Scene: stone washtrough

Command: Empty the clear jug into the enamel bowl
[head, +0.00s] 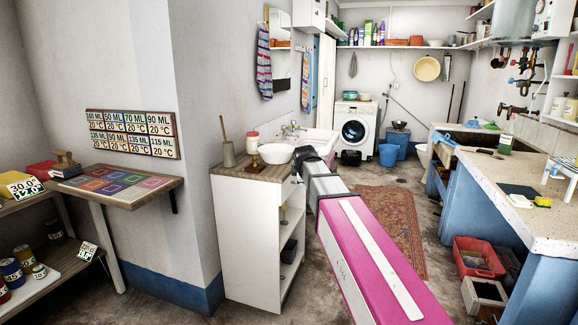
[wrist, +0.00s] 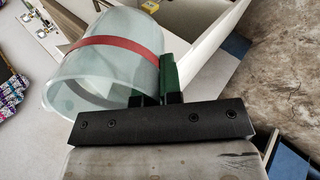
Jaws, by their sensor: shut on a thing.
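The clear jug (wrist: 88,70), with a red band around it, is between the green fingers of my gripper (wrist: 160,88) in the wrist view. The fingers are shut on its side. The jug looks tilted, and I cannot make out what is inside it. In the head view my pink and grey arm reaches away towards the washbasin; its far end hides the fingers and the jug. A white bowl (head: 276,153), likely the enamel bowl, stands on the wooden top of the white cabinet, just left of my arm's far end.
The white cabinet (head: 248,235) stands against the wall corner. A brush holder (head: 228,152) and a red-topped jar (head: 253,142) are on it. A washbasin (head: 320,137) lies behind. A stone counter (head: 490,185) runs along the right. Floor with a rug (head: 390,225) lies between.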

